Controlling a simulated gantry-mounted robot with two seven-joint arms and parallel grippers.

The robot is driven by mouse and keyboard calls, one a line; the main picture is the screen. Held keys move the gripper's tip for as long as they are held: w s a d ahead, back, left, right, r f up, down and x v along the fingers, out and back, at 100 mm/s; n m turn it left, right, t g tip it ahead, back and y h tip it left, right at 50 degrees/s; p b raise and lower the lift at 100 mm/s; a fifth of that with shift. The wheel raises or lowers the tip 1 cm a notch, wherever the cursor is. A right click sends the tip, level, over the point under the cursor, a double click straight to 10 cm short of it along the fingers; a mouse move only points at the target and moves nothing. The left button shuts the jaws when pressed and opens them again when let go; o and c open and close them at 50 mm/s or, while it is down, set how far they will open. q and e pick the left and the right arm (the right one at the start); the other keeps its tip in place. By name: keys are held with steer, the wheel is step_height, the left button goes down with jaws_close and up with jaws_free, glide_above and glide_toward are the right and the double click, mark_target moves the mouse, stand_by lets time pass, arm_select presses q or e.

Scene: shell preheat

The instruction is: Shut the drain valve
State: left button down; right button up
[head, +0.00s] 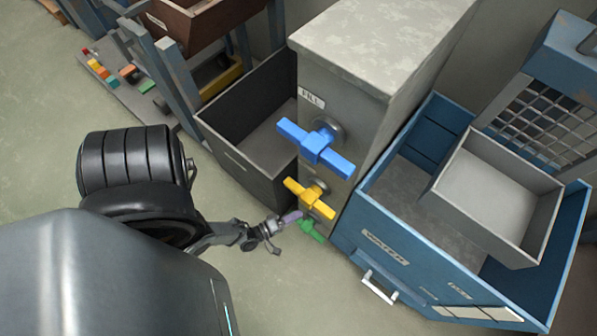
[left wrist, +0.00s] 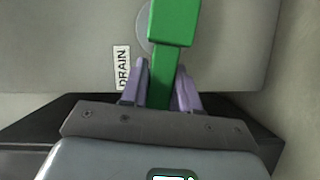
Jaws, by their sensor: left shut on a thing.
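The green drain valve handle (left wrist: 174,24) stands between my left gripper's purple fingers in the left wrist view, beside a white DRAIN label (left wrist: 122,68). My left gripper (left wrist: 161,88) is shut on one arm of this handle. In the head view the left gripper (head: 292,217) is low at the front of the grey cabinet (head: 362,90). There the green handle (head: 312,230) shows only in part, below the yellow valve and behind the fingers. My right gripper is not in view.
Above the green handle are a yellow valve handle (head: 309,198) and a blue one (head: 317,147) near a FILL label (head: 312,97). A dark open bin (head: 240,164) stands left of the cabinet, a blue WATER bin (head: 392,247) right. Floor in front is clear.

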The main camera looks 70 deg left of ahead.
arm_select(q)
steer(key=shift+f+n+t, duration=0.3)
steer(key=shift+f+n, duration=0.15)
steer(key=shift+n, duration=0.35)
steer(key=c, duration=0.9)
jaws_free()
steer(key=s, duration=0.3)
steer(key=s+d, duration=0.1)
steer(key=s, duration=0.6)
steer(key=shift+s+d+f, duration=0.1)
steer(key=shift+s+d, duration=0.15)
steer(key=shift+d, duration=0.1)
